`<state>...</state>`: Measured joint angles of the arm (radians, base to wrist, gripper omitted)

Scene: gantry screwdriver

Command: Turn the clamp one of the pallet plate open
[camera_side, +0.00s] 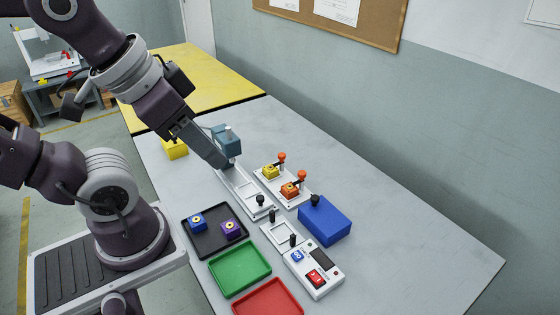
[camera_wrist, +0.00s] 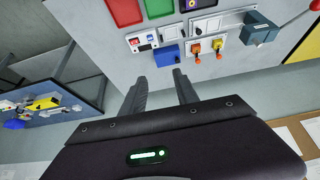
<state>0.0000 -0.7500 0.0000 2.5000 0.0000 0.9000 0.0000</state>
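A white pallet plate (camera_side: 292,198) lies on the grey table in the side view. It carries a yellow block (camera_side: 270,171) and an orange block (camera_side: 289,190), with orange-knobbed clamps (camera_side: 281,157) and (camera_side: 301,175) beside them. I cannot tell which is clamp one, or its exact angle. The wrist view shows the yellow block (camera_wrist: 217,44) and orange block (camera_wrist: 195,47) beyond my fingers. My gripper (camera_wrist: 160,84) is open, with nothing between its spread fingers. In the side view it is left of the plate, its tips unclear near the blue-grey screwdriver unit (camera_side: 228,141).
A white rail (camera_side: 240,190) runs left of the plate. A blue box (camera_side: 324,220) with a black knob stands in front, near a button panel (camera_side: 314,274). Black (camera_side: 190,228), green (camera_side: 239,268) and red (camera_side: 268,300) trays lie at left. The table's right side is clear.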

